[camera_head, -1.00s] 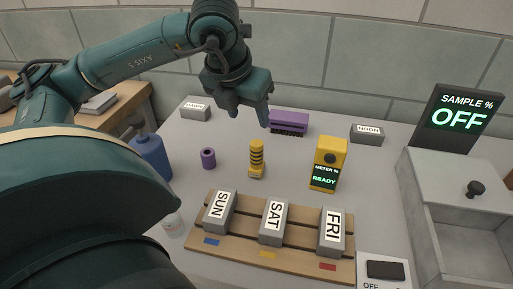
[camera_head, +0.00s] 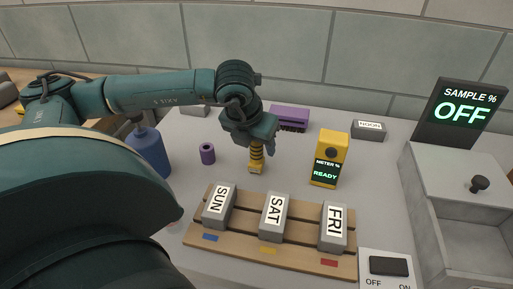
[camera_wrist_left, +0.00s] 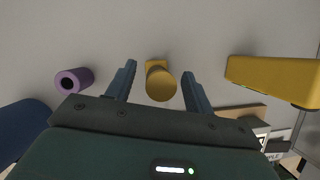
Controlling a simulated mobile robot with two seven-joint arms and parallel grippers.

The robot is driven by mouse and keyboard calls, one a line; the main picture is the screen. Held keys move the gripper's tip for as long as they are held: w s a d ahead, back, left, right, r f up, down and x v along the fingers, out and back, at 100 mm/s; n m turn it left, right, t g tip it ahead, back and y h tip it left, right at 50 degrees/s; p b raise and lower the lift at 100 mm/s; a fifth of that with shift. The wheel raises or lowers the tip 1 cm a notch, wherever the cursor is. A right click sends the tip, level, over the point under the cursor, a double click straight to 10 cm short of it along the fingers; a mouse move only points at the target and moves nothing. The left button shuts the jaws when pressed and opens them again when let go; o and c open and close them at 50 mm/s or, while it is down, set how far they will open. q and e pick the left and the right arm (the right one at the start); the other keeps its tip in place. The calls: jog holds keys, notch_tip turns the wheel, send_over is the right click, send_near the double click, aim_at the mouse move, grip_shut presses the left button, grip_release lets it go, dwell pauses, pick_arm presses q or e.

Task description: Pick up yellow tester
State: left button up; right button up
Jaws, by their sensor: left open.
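The yellow tester (camera_head: 256,162), a small upright piece with dark bands and a wider foot, stands on the grey table. My left gripper (camera_head: 259,146) is over it and hides its top in the head view. In the left wrist view the tester (camera_wrist_left: 160,84) shows its round yellow end between the two spread fingers of my left gripper (camera_wrist_left: 159,70). The fingers are open, with a gap visible on both sides. My right gripper is not in view.
A yellow meter (camera_head: 329,160) reading READY stands to the right. A purple cylinder (camera_head: 207,154) and blue bottle (camera_head: 150,152) are left. A wooden rack (camera_head: 250,240) with SUN, SAT and FRI bricks lies in front. A purple brush (camera_head: 290,117) lies behind.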

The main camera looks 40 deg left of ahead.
pick_arm(q)
jog(key=shift+x, duration=0.9)
jog(key=shift+c, duration=0.2)
jog(key=shift+r, duration=0.1)
jog(key=c, duration=1)
notch_tip(320, 180, up, 10)
jog(key=shift+w+p, duration=0.1)
jog(key=shift+p, duration=0.2)
jog(key=shift+c, duration=0.2)
jog(key=o, duration=0.4)
jog(key=shift+c, duration=1.4)
